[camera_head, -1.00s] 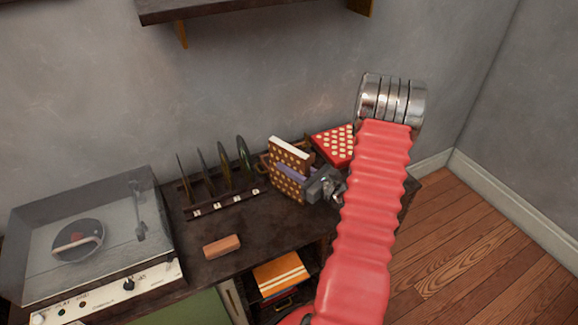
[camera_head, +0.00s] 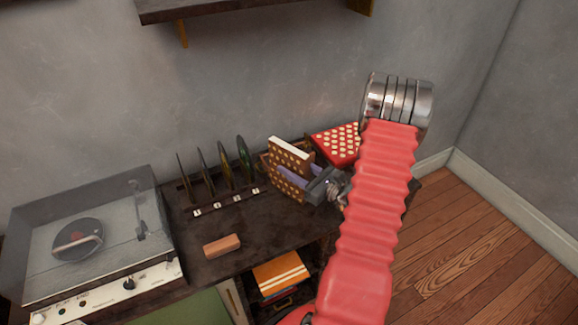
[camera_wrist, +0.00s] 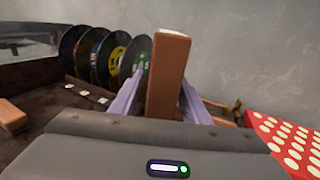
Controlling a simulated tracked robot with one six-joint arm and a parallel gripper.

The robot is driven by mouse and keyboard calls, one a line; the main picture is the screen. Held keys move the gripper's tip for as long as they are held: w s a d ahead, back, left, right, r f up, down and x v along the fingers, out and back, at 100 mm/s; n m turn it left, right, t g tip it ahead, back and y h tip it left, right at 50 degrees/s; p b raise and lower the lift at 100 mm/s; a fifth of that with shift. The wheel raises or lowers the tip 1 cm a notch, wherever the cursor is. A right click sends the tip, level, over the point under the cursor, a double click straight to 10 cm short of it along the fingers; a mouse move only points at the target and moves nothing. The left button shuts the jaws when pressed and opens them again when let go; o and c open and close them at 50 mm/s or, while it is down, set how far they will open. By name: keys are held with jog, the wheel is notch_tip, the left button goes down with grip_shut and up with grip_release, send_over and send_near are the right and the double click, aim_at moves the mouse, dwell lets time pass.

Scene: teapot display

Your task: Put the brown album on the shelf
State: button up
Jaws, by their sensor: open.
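The brown album (camera_head: 281,187), with pale dots on its cover, stands upright on the cabinet top. Its plain brown edge (camera_wrist: 168,75) faces me in the wrist view. My gripper (camera_head: 294,175) has its purple fingers open around the album, one on each side in the wrist view (camera_wrist: 160,92). I cannot tell whether either finger touches it. A dark wall shelf (camera_head: 250,10) is above, cut off by the top of the head view; what is on it is hidden.
A red dotted album (camera_head: 336,144) lies just right of the brown one. A rack of several records (camera_head: 222,205) stands to the left. A brown block (camera_head: 222,246) and a record player (camera_head: 85,240) are further left. Orange album (camera_head: 280,272) lies in the cabinet below.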

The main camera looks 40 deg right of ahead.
aim_at(307, 176)
jog(key=s, duration=0.3)
jog(key=s+d, duration=0.1)
jog(key=s, duration=0.6)
jog(key=shift+d, duration=0.25)
jog(key=shift+s, duration=0.25)
jog(key=shift+o, duration=0.4)
jog(key=shift+s, duration=0.9)
jog(key=shift+a, duration=0.1)
jog(key=w, duration=0.5)
jog(key=w+a, duration=0.1)
jog(key=w, duration=0.2)
jog(key=shift+w, duration=0.25)
jog(key=shift+w, duration=0.15)
